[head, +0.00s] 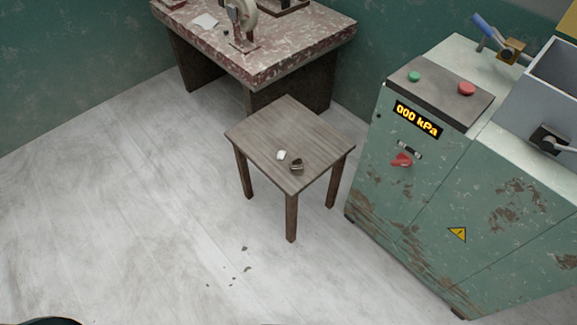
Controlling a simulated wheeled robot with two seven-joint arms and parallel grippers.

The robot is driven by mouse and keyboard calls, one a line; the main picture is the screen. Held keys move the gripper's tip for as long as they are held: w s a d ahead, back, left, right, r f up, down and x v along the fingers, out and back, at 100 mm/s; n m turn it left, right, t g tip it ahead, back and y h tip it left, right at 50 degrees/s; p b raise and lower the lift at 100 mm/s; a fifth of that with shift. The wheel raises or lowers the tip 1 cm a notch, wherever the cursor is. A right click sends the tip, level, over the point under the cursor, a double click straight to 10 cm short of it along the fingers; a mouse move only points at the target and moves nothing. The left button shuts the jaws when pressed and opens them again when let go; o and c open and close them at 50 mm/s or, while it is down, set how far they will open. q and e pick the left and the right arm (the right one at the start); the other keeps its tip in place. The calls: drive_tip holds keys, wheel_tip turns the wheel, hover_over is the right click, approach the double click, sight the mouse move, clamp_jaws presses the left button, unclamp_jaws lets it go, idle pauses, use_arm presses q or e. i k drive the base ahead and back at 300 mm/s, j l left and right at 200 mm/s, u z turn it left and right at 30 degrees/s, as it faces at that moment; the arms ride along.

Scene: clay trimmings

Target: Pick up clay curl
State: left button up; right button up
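Several small dark scraps (247,268) lie scattered on the pale floor in front of the wooden stool. They are too small to tell their shape, so I cannot say which, if any, is a clay curl. On the stool top (255,134) lie a small white piece (281,155) and, next to it, a small dark brownish item (296,167) that looks rounded or hollow. I cannot tell whether either is clay. Neither of my grippers is in view.
A green worn machine (420,215) with a "000 kPa" display stands right of the stool. A stained table (285,50) with a wheeled device (243,22) and white paper (205,20) stands behind. The floor (110,210) at left is clear.

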sight(298, 171)
drive_tip(key=i+j, duration=0.5)
drive_tip(key=i, duration=0.15)
drive_tip(key=i+j, duration=0.55)
drive_tip(key=i, duration=0.15)
drive_tip(key=z, duration=1.45)
